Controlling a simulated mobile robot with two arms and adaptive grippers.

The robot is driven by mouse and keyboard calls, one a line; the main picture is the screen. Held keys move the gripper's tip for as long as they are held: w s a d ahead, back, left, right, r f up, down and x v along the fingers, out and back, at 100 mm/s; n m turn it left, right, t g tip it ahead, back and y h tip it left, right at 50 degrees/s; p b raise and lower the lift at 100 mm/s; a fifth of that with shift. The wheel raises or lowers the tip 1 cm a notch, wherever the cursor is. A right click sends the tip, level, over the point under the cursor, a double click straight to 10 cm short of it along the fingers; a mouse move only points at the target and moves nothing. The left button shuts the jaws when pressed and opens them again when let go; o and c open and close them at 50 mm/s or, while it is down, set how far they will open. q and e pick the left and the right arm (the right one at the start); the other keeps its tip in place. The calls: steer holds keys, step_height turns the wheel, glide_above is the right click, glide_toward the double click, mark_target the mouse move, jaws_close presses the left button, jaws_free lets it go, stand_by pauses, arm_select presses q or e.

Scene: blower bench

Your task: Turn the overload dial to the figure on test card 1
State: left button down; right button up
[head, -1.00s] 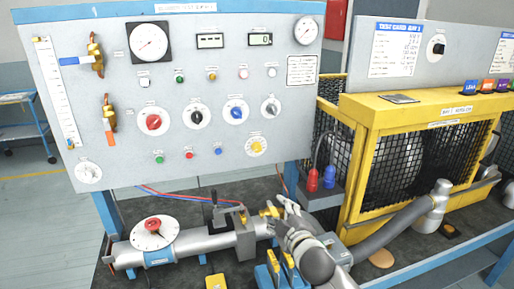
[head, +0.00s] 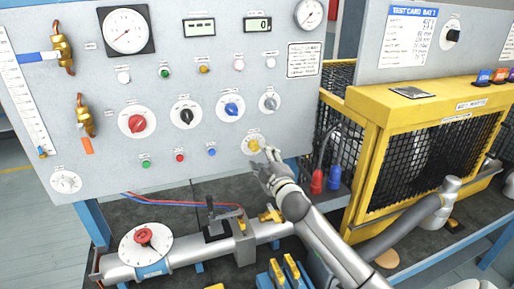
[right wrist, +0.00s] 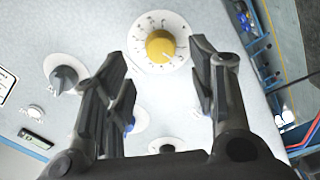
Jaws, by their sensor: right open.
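The yellow-knobbed dial with a white numbered face (head: 254,145) sits at the lower right of the grey panel. Its label is too small to read, so I cannot tell for sure that it is the overload dial. My right gripper (head: 268,160) is in front of its lower right edge. In the right wrist view the yellow knob (right wrist: 160,45) shows between and beyond the open, empty fingers (right wrist: 163,68), apart from them. Test card 1 (head: 411,38) is on the right-hand panel, headed "TEST CARD BAY 1"; its figures are too small to read. My left gripper is out of view.
Red (head: 137,121), black (head: 186,114), blue (head: 232,109) and grey (head: 270,102) knobs are near the yellow one. Red and blue plugs (head: 317,181) stand right of my arm, beside the yellow cage (head: 375,130).

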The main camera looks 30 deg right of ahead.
mark_target(256, 148)
steer(key=p+x, duration=0.1)
steer(key=x, duration=0.3)
steer(key=shift+w+d, duration=0.1)
steer(key=shift+w, duration=0.4)
steer(key=c, duration=1)
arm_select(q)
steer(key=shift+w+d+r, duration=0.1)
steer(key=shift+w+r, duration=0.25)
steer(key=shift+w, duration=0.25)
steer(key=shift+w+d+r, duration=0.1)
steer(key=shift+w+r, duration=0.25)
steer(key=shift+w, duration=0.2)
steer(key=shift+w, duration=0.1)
arm_select(e)
steer(key=shift+m, duration=0.3)
